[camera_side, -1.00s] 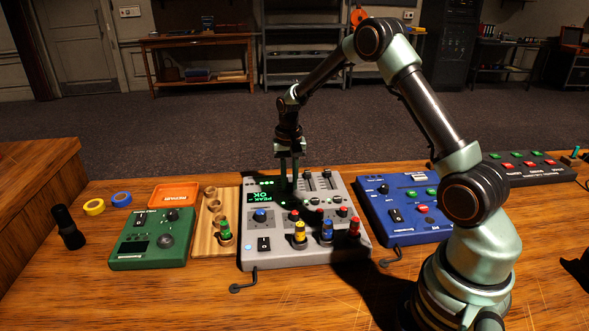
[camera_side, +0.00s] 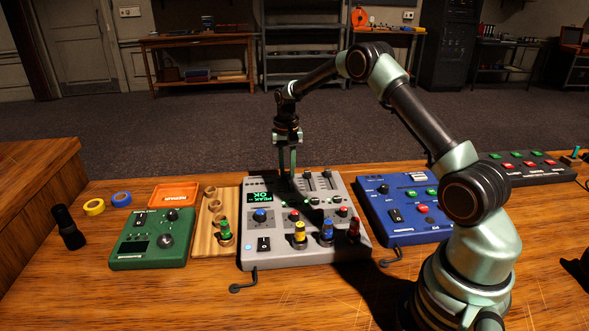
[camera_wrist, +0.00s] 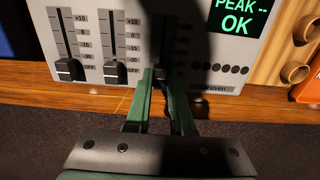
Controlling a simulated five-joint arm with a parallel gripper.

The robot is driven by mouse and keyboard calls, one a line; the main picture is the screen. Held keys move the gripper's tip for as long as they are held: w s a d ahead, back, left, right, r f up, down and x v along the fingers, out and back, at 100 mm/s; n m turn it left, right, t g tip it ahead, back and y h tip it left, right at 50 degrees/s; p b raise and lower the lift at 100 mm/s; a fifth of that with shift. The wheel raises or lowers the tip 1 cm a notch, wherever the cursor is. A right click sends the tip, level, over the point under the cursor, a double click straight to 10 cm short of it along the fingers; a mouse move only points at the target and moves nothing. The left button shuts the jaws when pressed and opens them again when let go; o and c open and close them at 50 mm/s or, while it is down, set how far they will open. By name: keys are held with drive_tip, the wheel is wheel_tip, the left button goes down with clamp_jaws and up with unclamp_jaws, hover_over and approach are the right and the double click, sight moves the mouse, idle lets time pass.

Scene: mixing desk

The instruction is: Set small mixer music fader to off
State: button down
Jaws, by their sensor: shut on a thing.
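The small mixer is the grey panel (camera_side: 262,256) in the middle of the desk, with a green-lit display reading PEAK and OK (camera_wrist: 238,17). In the wrist view it has three vertical faders with scales running from +10 down to OFF. The left fader cap (camera_wrist: 68,69) and middle fader cap (camera_wrist: 114,73) sit by their OFF marks. My gripper (camera_wrist: 162,78) is shut on the third fader's cap, near the low end of its slot by the OFF level. Shadow and the fingers partly hide that cap. In the side view my gripper (camera_side: 287,172) reaches down at the mixer's far edge.
A blue panel (camera_side: 407,221) stands right of the mixer. A wooden holder (camera_side: 204,240) and a green box (camera_side: 142,258) stand left. Coloured plugs, including a yellow one (camera_side: 299,233), rise from the mixer's near side. An orange tray (camera_side: 174,196) lies behind.

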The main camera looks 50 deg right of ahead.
sight(287, 172)
drive_tip(key=shift+w+d+r, duration=0.1)
drive_tip(key=shift+w+d, duration=0.15)
drive_tip(key=shift+d, duration=0.05)
drive_tip(key=c, duration=0.8)
unclamp_jaws()
drive_tip(key=shift+o, duration=0.2)
wheel_tip(287, 172, up, 12)
